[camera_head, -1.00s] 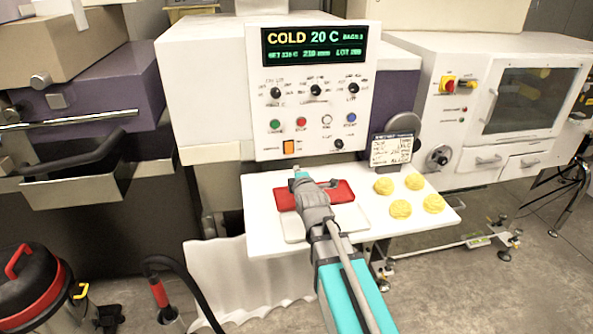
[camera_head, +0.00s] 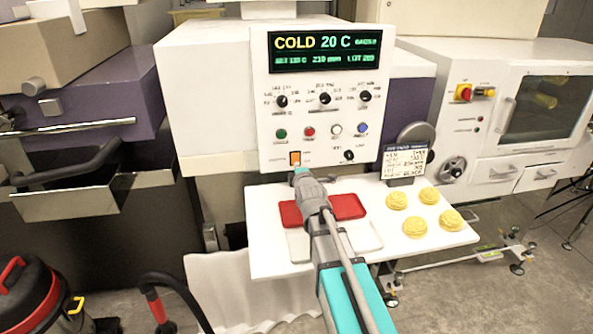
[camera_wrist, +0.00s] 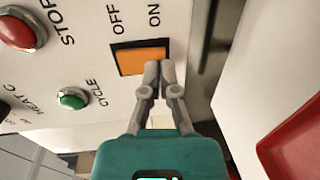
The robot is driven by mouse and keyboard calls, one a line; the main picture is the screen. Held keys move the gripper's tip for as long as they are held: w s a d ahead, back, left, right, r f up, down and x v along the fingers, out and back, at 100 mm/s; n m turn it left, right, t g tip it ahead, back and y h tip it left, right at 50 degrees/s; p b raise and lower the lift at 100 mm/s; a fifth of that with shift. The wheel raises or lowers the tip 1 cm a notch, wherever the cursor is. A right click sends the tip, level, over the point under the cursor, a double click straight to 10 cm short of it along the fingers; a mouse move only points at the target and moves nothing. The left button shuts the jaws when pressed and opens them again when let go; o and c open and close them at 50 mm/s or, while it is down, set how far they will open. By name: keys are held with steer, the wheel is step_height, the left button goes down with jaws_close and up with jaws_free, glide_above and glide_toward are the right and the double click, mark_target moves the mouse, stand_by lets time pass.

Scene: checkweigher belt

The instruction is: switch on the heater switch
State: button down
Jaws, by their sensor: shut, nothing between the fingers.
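The heater switch is an orange rocker (camera_head: 295,158) low on the left of the white control panel. It also shows in the wrist view as an orange rocker (camera_wrist: 135,62) in a dark frame, with OFF and ON printed beside its two ends. My gripper (camera_head: 299,170) is shut and empty, just below the rocker. In the wrist view the closed fingertips (camera_wrist: 159,66) overlap the rocker's ON end. I cannot tell whether they touch it. The panel's display (camera_head: 325,50) reads COLD 20 C.
Above the rocker are green, red, white and blue buttons (camera_head: 309,132) and several knobs. Below is a white shelf (camera_head: 265,245) with a red tray (camera_head: 345,207), several yellow lumps (camera_head: 415,227) and a small sign (camera_head: 404,163). A red and black vacuum (camera_head: 30,295) stands at lower left.

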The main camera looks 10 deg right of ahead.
steer(key=shift+w+a, duration=0.1)
steer(key=shift+w, duration=0.1)
steer(key=shift+w, duration=0.2)
steer(key=shift+s+f, duration=0.1)
steer(key=shift+f, duration=0.05)
stand_by(0.4)
